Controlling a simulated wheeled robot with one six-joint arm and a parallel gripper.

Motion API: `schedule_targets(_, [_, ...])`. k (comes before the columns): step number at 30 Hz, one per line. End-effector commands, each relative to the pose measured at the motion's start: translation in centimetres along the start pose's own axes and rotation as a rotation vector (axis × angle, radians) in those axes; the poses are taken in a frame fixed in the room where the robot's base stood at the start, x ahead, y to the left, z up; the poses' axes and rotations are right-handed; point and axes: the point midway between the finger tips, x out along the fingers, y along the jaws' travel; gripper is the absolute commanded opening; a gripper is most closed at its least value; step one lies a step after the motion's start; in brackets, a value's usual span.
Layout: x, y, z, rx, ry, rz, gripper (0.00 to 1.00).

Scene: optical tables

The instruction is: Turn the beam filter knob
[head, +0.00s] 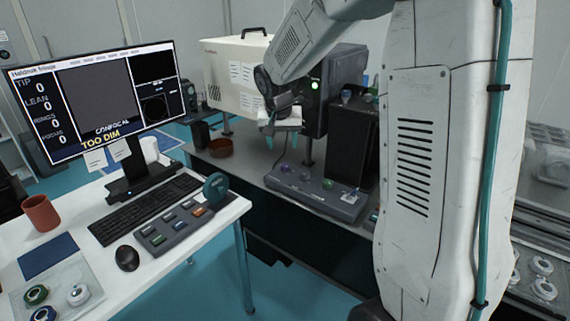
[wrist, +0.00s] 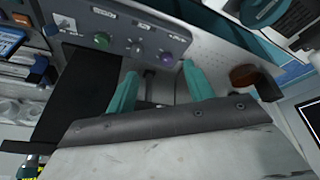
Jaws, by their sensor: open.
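A grey control box (head: 315,190) on the dark bench carries a row of knobs. In the head view my gripper (head: 281,141) hangs above and behind the box's left end.
A brown round dish (head: 220,147) sits on the bench left of my gripper. A black upright panel (head: 350,150) stands behind the box's right half. A monitor (head: 95,95) reading "TOO DIM" stands on the white desk (head: 215,235) at left.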

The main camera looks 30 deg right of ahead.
Motion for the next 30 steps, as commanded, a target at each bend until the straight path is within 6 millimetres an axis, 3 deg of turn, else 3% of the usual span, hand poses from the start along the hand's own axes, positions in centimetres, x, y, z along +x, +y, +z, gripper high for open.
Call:
schedule_targets(1, [2.7, -0.2, -1.6, 0.032, 0.003, 0.007, 0.52])
schedule_targets(3, [5.4, -0.3, -3.5, 0.071, 0.019, 0.009, 0.52])
schedule_targets(9, [10.6, -0.5, -6.3, 0.14, 0.045, 0.005, 0.52])
schedule_targets(24, [17.5, -0.5, -7.1, 0.154, 0.049, 0.004, 0.52])
schedule_targets(30, [19.1, -0.5, -7.2, 0.155, 0.051, 0.004, 0.52])
